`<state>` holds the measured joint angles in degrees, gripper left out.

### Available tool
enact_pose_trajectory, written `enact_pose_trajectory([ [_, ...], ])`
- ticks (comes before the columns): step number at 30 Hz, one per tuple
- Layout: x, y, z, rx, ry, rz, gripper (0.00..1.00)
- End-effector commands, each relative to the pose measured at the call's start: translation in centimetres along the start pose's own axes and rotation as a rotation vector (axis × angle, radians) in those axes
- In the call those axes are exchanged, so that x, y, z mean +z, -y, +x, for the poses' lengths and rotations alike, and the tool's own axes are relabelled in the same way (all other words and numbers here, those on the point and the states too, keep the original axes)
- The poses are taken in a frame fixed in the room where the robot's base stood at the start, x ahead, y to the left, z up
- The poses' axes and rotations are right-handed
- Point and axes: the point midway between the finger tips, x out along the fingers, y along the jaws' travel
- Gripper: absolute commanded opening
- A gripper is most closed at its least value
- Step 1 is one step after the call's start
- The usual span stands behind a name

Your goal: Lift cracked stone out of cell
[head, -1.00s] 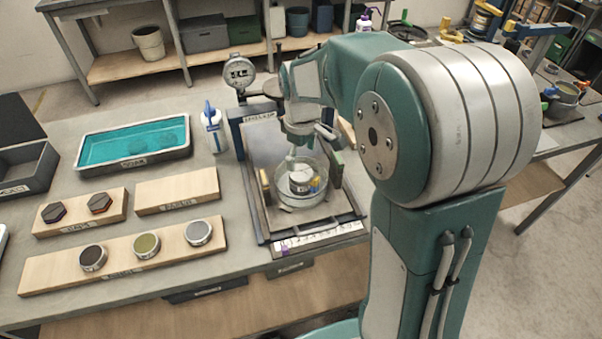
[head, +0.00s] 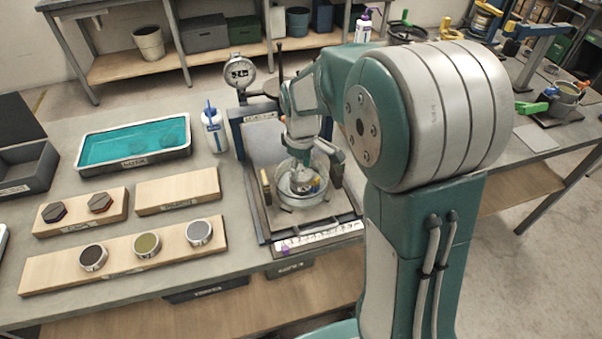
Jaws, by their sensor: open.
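The cell (head: 285,201) is a round clear-walled container on the framed press stand (head: 257,207) at the middle of the bench. My gripper (head: 301,184) reaches down into the cell from above. It is open. Something pale and round with a small yellow part sits low in the cell under my gripper; whether this is the cracked stone, I cannot tell. My gripper and the cell wall hide most of the inside.
A dial gauge (head: 240,73) stands behind the stand, and a white bottle (head: 214,128) to its left. A teal-filled tray (head: 130,148) is at the back left. Wooden racks (head: 125,273) with round and hexagonal pieces lie at the front left. An empty wooden block (head: 177,190) is between.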

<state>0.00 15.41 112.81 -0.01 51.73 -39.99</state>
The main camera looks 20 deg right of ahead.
Motion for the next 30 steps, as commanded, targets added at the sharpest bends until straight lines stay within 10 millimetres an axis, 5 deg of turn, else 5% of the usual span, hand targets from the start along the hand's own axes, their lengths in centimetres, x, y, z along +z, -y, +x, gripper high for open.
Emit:
enact_pose_trajectory([
  [1, 0.02, 0.02, 0.03, -0.001, 0.001, 0.0, 0.18],
  [3, 0.03, 0.03, 0.06, -0.001, 0.001, 0.0, 0.0],
  [30, 0.09, 0.0, -0.55, -0.002, 0.003, 0.0, 0.0],
])
